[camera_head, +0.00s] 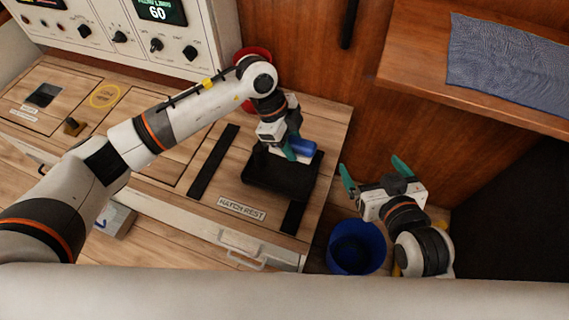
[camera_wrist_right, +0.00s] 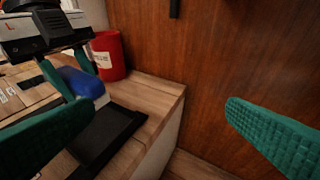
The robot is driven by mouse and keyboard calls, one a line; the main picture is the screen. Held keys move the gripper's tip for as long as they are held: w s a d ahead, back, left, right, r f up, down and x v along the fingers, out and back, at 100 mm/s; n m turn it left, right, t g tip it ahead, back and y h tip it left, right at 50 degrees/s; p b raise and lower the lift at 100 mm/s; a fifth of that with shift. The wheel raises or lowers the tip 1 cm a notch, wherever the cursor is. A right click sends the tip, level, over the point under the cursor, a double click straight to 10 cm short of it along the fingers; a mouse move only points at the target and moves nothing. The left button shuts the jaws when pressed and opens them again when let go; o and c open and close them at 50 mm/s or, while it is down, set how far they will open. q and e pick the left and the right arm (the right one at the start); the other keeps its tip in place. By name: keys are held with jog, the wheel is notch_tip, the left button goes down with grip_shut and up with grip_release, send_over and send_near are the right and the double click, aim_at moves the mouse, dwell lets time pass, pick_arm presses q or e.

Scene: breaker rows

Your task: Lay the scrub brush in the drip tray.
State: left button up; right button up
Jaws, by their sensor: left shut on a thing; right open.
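The scrub brush, with a blue back (camera_head: 303,147) and a pale underside, is in my left gripper (camera_head: 291,148). The blue back also shows in the right wrist view (camera_wrist_right: 82,82). My left gripper is shut on it, over the far part of the black drip tray (camera_head: 280,182). The tray lies on the wooden counter and also shows in the right wrist view (camera_wrist_right: 112,132). I cannot tell whether the brush touches the tray. My right gripper (camera_head: 374,168) is open and empty, off the counter's right end.
A red container (camera_wrist_right: 110,55) stands at the back of the counter. A blue bucket (camera_head: 356,250) stands below the counter's right end. A shelf with a blue-grey cloth (camera_head: 510,65) is at the upper right. The counter has hatches and black strips.

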pick_arm(q)
jog(key=b, duration=0.2)
send_over(296, 174)
jog(key=a, duration=0.1)
notch_tip(296, 174, down, 5)
jog(key=shift+w+a+f, duration=0.15)
jog(key=shift+f, duration=0.75)
notch_tip(296, 174, down, 3)
jog(key=shift+r+b, duration=0.2)
jog(key=shift+b, duration=0.45)
jog(key=shift+f, duration=0.2)
jog(key=o, duration=1.1)
pick_arm(e)
notch_tip(296, 174, up, 12)
jog(key=a+t+y, duration=0.2)
jog(key=t+y, duration=0.1)
jog(key=t, duration=0.6)
jog(key=shift+w+r, duration=0.15)
jog(key=shift+w, duration=0.2)
jog(key=shift+a, duration=0.1)
